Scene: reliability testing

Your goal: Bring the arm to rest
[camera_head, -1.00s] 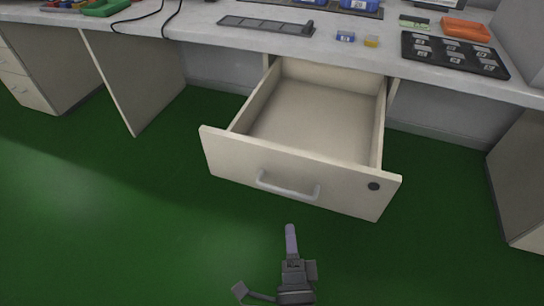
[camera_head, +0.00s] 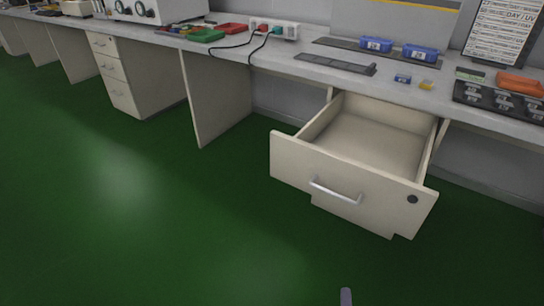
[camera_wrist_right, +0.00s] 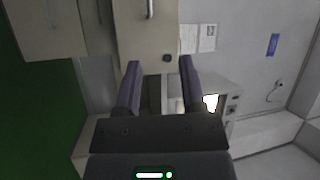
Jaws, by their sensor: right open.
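My right gripper is mostly below the head view, where only a fingertip (camera_head: 345,297) shows at the bottom edge, apart from the drawer and over the green floor. In the right wrist view the right gripper (camera_wrist_right: 161,80) has its two dark fingers apart with nothing between them. The cream drawer (camera_head: 345,186) stands pulled out and looks empty inside, with a metal handle (camera_head: 335,192) and a round lock on its front. A cream front with a handle and a dark lock also shows in the wrist view (camera_wrist_right: 146,35). My left gripper is not seen.
The grey worktop (camera_head: 290,52) carries blue bins (camera_head: 376,44), a black tray (camera_head: 500,100), an orange box (camera_head: 519,83) and a power strip (camera_head: 275,27). A drawer cabinet (camera_head: 127,75) stands at left. The green floor (camera_head: 130,200) in front is clear.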

